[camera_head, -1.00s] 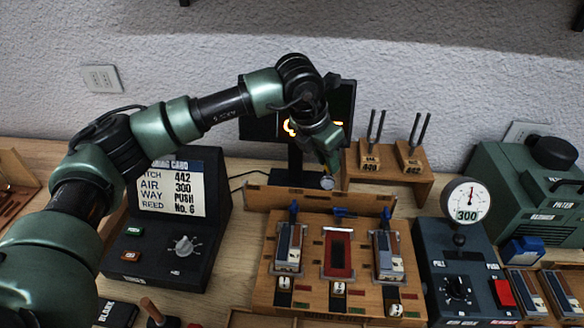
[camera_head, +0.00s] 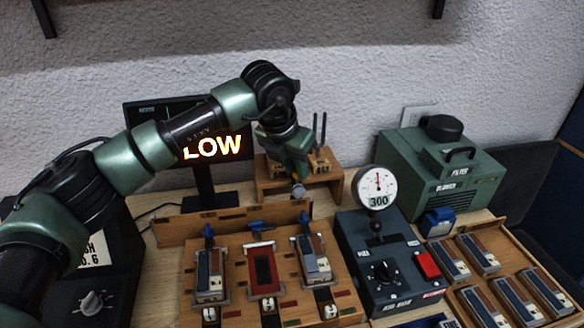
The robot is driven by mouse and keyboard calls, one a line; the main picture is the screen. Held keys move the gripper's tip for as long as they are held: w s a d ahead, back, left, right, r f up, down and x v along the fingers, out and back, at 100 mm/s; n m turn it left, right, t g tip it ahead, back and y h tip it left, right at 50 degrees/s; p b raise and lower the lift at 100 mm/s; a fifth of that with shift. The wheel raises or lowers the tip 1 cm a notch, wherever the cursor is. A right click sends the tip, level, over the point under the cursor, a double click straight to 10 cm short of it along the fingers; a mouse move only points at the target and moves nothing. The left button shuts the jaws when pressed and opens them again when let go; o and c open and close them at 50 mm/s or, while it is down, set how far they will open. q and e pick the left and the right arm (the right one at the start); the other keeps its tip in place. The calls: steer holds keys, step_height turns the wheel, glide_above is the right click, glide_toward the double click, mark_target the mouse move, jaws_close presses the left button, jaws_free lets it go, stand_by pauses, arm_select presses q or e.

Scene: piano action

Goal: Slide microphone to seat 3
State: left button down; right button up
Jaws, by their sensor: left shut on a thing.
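The small silver-grey round head that looks like the microphone (camera_head: 298,190) is at the fingertips of my left gripper (camera_head: 296,178). The gripper is shut on it, and the arm hides most of what is behind. It is above the back rail (camera_head: 180,231) of the wooden reed board (camera_head: 237,297), roughly behind the right seat. The board has three seats in a row. The middle seat (camera_head: 263,270) shows a red bed with no block. My right gripper is out of view.
A monitor (camera_head: 135,125) reading LOW stands behind the arm. A wooden stand with tuning forks (camera_head: 322,130) is close behind the gripper. A dark box with a 300 gauge (camera_head: 378,188) stands right of the board. A green blower (camera_head: 440,165) and a tray of reeds are farther right.

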arm_select(q)
steer(key=shift+d+r, duration=0.1)
steer(key=shift+d, duration=0.05)
steer(key=c, duration=1.3)
jaws_free()
steer(key=shift+o, duration=0.2)
steer(key=shift+w+d, duration=0.1)
steer(key=shift+d, duration=0.05)
steer(key=shift+a+r, duration=0.2)
steer(key=shift+r, duration=0.05)
steer(key=b+v, duration=0.1)
steer(key=v, duration=0.6)
steer(key=shift+s+d, duration=0.1)
steer(key=shift+s, duration=0.1)
